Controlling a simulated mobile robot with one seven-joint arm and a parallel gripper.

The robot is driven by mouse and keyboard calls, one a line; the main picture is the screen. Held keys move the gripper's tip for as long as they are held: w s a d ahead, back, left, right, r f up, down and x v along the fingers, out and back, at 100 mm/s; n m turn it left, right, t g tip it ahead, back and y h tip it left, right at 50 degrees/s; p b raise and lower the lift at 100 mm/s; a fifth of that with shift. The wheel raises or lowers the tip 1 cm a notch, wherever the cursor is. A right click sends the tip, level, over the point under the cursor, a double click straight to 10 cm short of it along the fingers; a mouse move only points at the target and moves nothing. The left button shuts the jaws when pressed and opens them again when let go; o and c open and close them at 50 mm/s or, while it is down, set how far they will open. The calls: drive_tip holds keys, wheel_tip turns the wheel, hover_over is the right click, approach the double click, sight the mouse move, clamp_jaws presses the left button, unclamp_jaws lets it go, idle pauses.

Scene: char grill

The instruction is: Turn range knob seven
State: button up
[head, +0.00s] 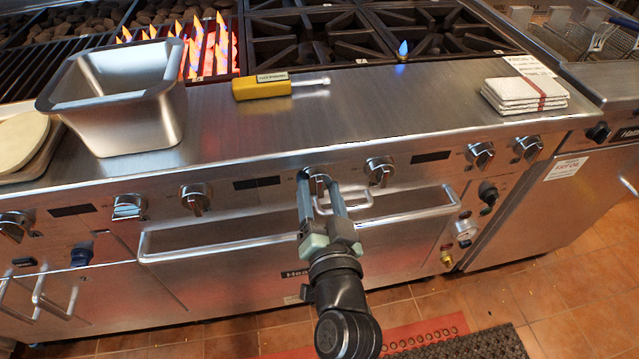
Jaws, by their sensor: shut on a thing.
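A row of silver range knobs runs along the front panel of the range. Their number labels are too small to read, so I cannot tell which one is knob seven. My gripper (320,190) reaches up from below and is shut on a middle knob (318,174), with one finger on each side. The fingers partly hide this knob. Another knob (380,170) is just to the right, and one more (196,198) is farther left. Two knobs (480,154) (527,148) are near the right end.
A steel pan (115,100), a yellow lighter (263,86) and folded towels (524,95) sit on the steel counter. Grill flames (207,45) and a blue burner flame (403,50) burn behind. An oven door handle (220,241) is below the knobs.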

drive_tip(key=shift+m, duration=0.4)
drive_tip(key=o, duration=1.4)
drive_tip(key=shift+c, duration=0.2)
drive_tip(key=shift+s, duration=0.1)
drive_tip(key=b+v, duration=0.1)
drive_tip(key=v, duration=1.1)
drive_tip(key=shift+s+b, duration=0.3)
drive_tip(key=shift+s, duration=0.1)
drive_tip(key=shift+d, duration=0.1)
